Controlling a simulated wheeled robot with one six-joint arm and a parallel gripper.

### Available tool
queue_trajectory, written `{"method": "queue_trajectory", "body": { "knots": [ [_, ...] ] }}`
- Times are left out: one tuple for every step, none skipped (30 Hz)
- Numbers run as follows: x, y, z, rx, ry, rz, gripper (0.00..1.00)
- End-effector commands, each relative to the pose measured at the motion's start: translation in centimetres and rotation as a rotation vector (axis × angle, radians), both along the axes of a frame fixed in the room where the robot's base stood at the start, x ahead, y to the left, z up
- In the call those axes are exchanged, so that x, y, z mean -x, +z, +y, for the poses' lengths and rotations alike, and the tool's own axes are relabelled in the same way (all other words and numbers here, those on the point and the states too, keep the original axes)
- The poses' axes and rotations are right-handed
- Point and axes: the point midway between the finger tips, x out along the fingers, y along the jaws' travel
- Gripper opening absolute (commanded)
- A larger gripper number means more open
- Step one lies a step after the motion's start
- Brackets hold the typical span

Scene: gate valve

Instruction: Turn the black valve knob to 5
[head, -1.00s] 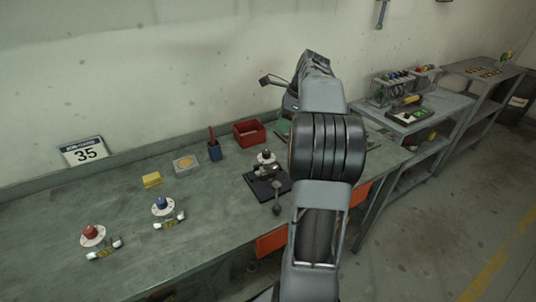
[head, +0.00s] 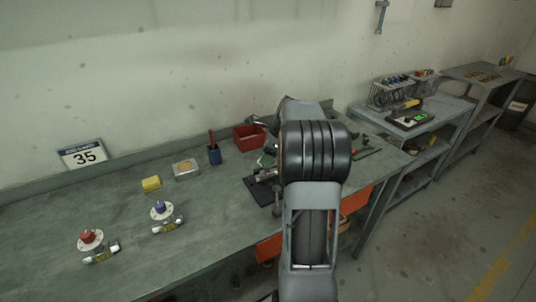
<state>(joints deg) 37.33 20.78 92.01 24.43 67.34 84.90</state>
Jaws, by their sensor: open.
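The black valve knob is hidden behind my arm in the head view, so its setting cannot be read. The dark vise base (head: 258,190) below that spot shows at the left of my arm. My gripper (head: 257,121) shows only in part, small and dark, past the left side of my arm above the bench. It is open, and I cannot make out anything between its fingers. A red knob on a white dial (head: 88,237) and a blue knob on a white dial (head: 159,208) sit on valves at the left of the bench.
A red bin (head: 249,138), a blue cup with a red tool (head: 214,154), a clear-sided box (head: 186,170) and a yellow block (head: 151,184) stand along the back of the bench (head: 120,205). Shelving with tools is at the right.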

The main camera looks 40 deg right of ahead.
Motion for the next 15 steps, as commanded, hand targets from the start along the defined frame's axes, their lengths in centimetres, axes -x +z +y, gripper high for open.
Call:
{"method": "queue_trajectory", "body": {
  "knots": [
    [-0.01,-0.05,0.03,0.0,0.0,0.0,0.56],
    [-0.01,-0.06,0.03,0.0,0.0,0.0,0.56],
    [-0.01,-0.06,0.03,0.0,0.0,0.0,0.56],
    [-0.02,-0.06,0.02,0.0,0.0,0.0,0.56],
    [-0.02,-0.06,0.02,0.0,0.0,0.0,0.56],
    [-0.01,-0.06,0.02,0.0,0.0,0.0,0.56],
    [-0.01,-0.06,0.02,0.0,0.0,0.0,0.56],
    [-0.01,-0.05,0.01,0.0,0.0,0.0,0.54],
    [-0.01,-0.05,0.01,0.0,0.0,0.0,0.5],
    [-0.01,-0.05,0.01,0.0,0.0,0.0,0.47],
    [-0.01,-0.05,0.01,0.0,0.0,0.0,0.44],
    [-0.01,-0.05,0.01,0.0,0.0,0.0,0.4],
    [0.0,-0.04,0.0,0.0,0.0,0.0,0.37],
    [0.0,-0.04,0.0,0.0,0.0,0.0,0.34],
    [0.0,-0.04,0.0,0.0,0.0,0.0,0.31]
  ]
}}
